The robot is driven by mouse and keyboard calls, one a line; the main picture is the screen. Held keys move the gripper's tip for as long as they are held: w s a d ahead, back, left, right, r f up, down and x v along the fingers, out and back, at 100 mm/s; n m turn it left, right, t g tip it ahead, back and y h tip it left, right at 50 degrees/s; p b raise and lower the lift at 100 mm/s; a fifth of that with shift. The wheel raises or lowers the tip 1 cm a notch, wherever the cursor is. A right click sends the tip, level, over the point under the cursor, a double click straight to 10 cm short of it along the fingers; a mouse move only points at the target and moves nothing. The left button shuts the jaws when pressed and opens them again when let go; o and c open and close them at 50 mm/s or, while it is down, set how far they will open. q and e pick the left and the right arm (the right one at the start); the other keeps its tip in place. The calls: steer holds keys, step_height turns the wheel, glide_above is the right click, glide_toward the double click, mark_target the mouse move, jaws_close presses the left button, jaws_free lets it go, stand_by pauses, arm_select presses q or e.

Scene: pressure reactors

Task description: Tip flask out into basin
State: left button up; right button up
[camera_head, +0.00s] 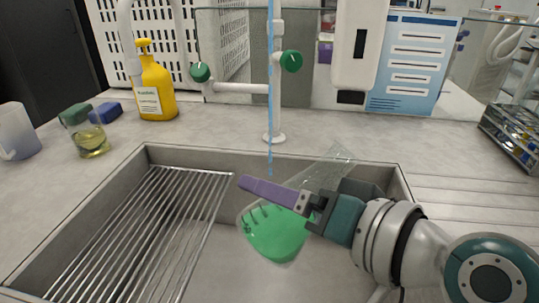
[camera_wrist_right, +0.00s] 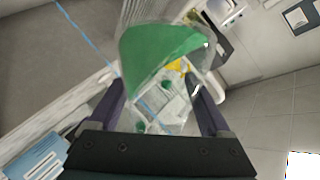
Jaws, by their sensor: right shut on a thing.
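A clear flask (camera_head: 277,236) with green liquid in its wide bottom is above the basin (camera_head: 125,176). It is tilted, with its neck running up and to the right behind my right gripper. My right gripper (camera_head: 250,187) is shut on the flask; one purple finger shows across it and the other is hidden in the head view. In the right wrist view the flask (camera_wrist_right: 160,50) sits between the two fingers (camera_wrist_right: 162,95), with the green liquid still inside. No liquid is seen leaving the mouth. My left gripper is not in view.
A tap (camera_head: 277,85) with green knobs stands behind the basin, and a thin blue line hangs before it. A metal rack (camera_head: 150,235) fills the basin's left. A yellow bottle (camera_head: 155,88), small jar (camera_head: 88,135) and beaker (camera_head: 17,132) stand left; a tube rack (camera_head: 513,135) stands right.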

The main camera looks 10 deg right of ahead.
mark_target(255, 204)
steer(key=shift+s+a+f+m+y+b, duration=0.25)
steer(key=shift+a+f+m+b, duration=0.25)
steer(key=shift+a+f+b, duration=0.25)
steer(key=a+r+m+y+b, duration=0.2)
steer(key=m, duration=0.1)
steer(key=shift+s+a+r+t, duration=0.1)
steer(key=shift+s+r+t, duration=0.2)
steer(key=shift+r+t, duration=0.1)
steer(key=shift+a+r+m+b, duration=0.15)
steer(key=shift+r+m+b, duration=0.1)
steer(key=shift+m+b, duration=0.15)
step_height(255, 204, up, 3)
steer(key=m, duration=0.1)
steer(key=m+t+y+b, duration=0.1)
steer(key=m, duration=0.1)
steer(key=shift+s+a+r+y+b, duration=0.1)
steer(key=shift+r+y+b, duration=0.1)
steer(key=shift+y+b, duration=0.1)
steer(key=shift+d+r+m+t+y+b, duration=0.15)
steer(key=shift+r+m+t+b, duration=0.2)
steer(key=shift+r+m, duration=0.45)
steer(key=shift+d+r+m+t+y+b, duration=0.15)
steer(key=shift+r+m+t, duration=0.35)
steer(key=shift+m, duration=0.5)
